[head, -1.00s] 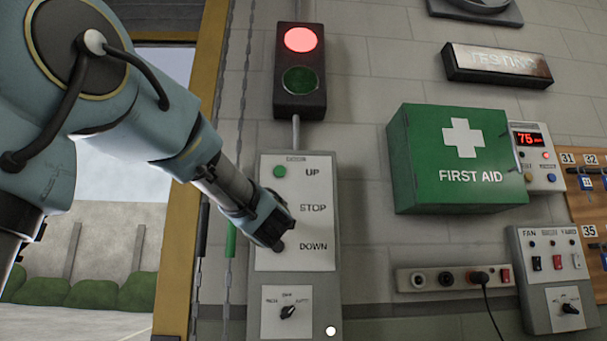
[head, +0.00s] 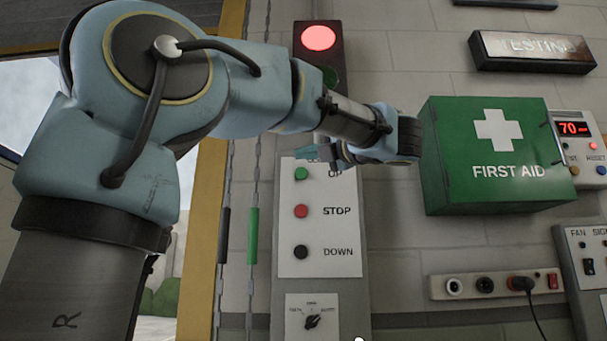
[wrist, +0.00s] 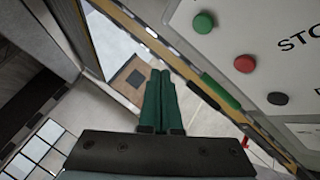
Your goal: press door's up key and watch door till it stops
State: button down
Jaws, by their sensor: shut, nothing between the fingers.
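The door's control box (head: 320,275) is on the wall, with a green up key (head: 300,174), a red stop key (head: 301,211) and a black down key (head: 301,252). The green key also shows in the wrist view (wrist: 203,22). My gripper (head: 306,153) is shut and empty, just above and apart from the green key, pointing left across the panel top. In the wrist view its green fingers (wrist: 160,85) are together. The doorway at left shows sky and outdoors; a dark slatted part (head: 30,28), perhaps the door, shows at its top. My arm hides much of the doorway.
A signal lamp (head: 318,38) above the box glows red. A green first aid box (head: 495,155) juts from the wall right of my gripper. A socket strip (head: 495,285) with a plugged cord is below it. Chains (head: 252,235) hang left of the control box.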

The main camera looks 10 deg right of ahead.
jog(key=w, duration=0.1)
jog(key=p, duration=0.4)
send_near(296, 170)
jog(key=shift+s+a+x, duration=0.1)
jog(key=shift+a+x, duration=0.05)
jog(key=shift+x, duration=0.7)
jog(key=shift+s+a+x, duration=0.15)
jog(key=shift+x, duration=0.7)
jog(key=shift+s+a+x, duration=0.1)
jog(key=shift+a+x, duration=0.1)
jog(key=shift+x, duration=0.65)
jog(key=shift+w, duration=0.1)
jog(key=shift+w+d+b, duration=0.1)
jog(key=shift+w+b, duration=0.2)
jog(key=shift+w+d, duration=0.1)
jog(key=shift+w, duration=0.25)
jog(key=shift+s, duration=0.15)
dwell(0.4)
jog(key=shift+s+b, duration=0.65)
jog(key=shift+b, duration=0.05)
jog(key=shift+s, duration=0.1)
